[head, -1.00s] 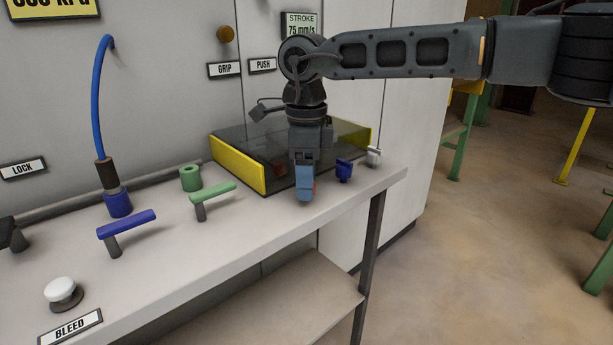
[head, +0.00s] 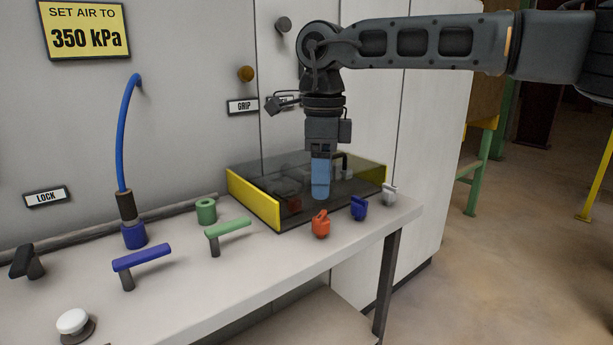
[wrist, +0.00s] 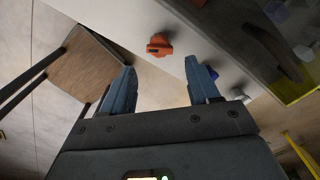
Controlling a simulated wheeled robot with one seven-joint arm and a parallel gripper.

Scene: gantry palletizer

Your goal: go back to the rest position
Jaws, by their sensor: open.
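My gripper (head: 320,180) hangs pointing down above the right part of the bench, in front of the yellow-edged clear box. In the wrist view my gripper (wrist: 160,88) shows two blue fingers spread apart with nothing between them. An orange-red piece (head: 320,224) stands on the bench top just below the gripper, apart from it. In the wrist view the orange-red piece (wrist: 160,45) lies beyond the fingertips.
A blue piece (head: 359,208) and a white piece (head: 389,195) stand near the bench's right end. Left are a green handle (head: 228,228), a blue handle (head: 142,257), a green cylinder (head: 206,211) and a white knob (head: 73,321). The smoky box (head: 255,200) sits close behind the gripper.

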